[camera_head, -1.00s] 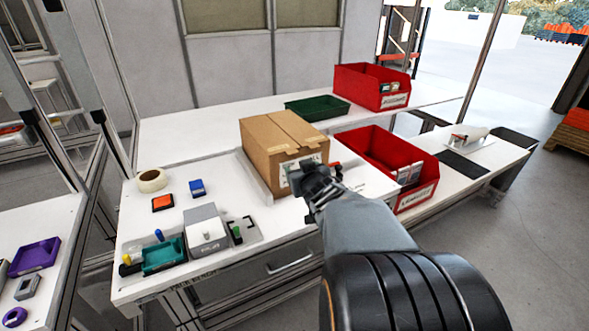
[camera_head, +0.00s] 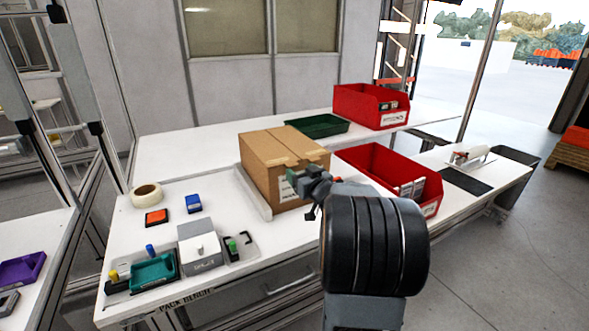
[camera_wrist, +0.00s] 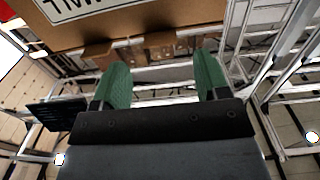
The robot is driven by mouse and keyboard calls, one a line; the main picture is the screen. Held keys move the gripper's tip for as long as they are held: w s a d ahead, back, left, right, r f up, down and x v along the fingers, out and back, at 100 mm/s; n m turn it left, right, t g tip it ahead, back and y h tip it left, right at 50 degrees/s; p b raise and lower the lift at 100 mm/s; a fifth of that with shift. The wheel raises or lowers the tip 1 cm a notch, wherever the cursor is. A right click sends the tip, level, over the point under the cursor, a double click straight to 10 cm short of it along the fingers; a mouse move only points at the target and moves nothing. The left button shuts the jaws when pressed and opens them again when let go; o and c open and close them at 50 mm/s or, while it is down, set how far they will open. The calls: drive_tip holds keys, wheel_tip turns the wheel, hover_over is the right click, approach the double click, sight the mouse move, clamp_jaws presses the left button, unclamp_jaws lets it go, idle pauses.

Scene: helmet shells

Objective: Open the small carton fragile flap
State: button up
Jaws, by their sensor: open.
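A brown cardboard carton (camera_head: 275,160) stands on the white bench, its top flaps lying flat and closed with a seam and tape across them. My gripper (camera_head: 300,182) is at the carton's front right side in the head view, and my arm hides part of that side. In the wrist view, the two green fingers of my gripper (camera_wrist: 160,85) are spread apart with nothing between them. The carton's brown face with a white printed label (camera_wrist: 85,8) fills the top of that view, just beyond the fingertips. I cannot tell whether the fingers touch it.
A red bin (camera_head: 395,178) stands close to the carton's right. A green tray (camera_head: 317,126) and another red bin (camera_head: 370,106) are behind. A tape roll (camera_head: 146,195), a teal tray (camera_head: 153,271) and a grey box (camera_head: 200,246) sit at the left front of the white bench (camera_head: 225,215).

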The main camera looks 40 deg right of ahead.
drive_tip(key=shift+w+d, duration=0.15)
drive_tip(key=shift+w, duration=1)
drive_tip(key=shift+w+d, duration=0.15)
drive_tip(key=shift+w, duration=0.95)
clamp_jaws()
drive_tip(key=shift+s+d, duration=0.1)
